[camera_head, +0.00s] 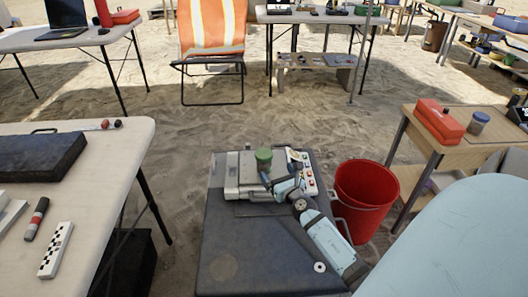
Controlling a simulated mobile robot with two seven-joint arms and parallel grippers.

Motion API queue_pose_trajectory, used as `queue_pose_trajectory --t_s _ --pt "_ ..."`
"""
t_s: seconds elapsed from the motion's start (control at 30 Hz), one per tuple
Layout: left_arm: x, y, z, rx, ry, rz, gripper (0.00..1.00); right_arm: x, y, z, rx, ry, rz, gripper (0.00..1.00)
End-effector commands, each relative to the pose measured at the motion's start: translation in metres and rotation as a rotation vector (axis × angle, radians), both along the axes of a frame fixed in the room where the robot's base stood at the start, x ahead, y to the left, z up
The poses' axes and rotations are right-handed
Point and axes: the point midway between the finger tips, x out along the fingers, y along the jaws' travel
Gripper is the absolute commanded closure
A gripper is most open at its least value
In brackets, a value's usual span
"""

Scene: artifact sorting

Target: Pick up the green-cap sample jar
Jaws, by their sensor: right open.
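The green-cap sample jar (264,158) stands upright on a grey case, in the middle of the view. Its green cap shows clearly, and its lower part is partly hidden by my gripper. My right gripper (270,181) comes in from the lower right and is open, right at the near side of the jar. I cannot tell whether the fingers touch the jar. My left gripper is not in view.
The grey case (232,182) lies on a dark box top (245,250). A red bucket (365,190) stands close on the right. A table (110,170) with a black case is on the left. A wooden desk at right holds a blue-lidded jar (478,123) and red box (440,121).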

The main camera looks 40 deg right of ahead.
Motion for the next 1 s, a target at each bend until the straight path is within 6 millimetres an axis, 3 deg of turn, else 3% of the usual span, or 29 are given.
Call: queue_pose_trajectory --t_s 0.2,0.47,0.7,1.0 --pt "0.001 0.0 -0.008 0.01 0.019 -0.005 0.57 0.04 -0.012 0.0 0.002 -0.003 0.0 0.05" --pt "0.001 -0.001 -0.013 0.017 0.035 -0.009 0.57 0.058 -0.018 0.001 0.004 -0.002 -0.001 0.05" --pt "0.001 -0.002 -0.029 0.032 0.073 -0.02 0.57 0.091 -0.029 0.003 0.005 -0.003 -0.001 0.05" --pt "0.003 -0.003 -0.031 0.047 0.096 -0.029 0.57 0.101 -0.032 0.005 0.005 -0.002 0.0 0.05"
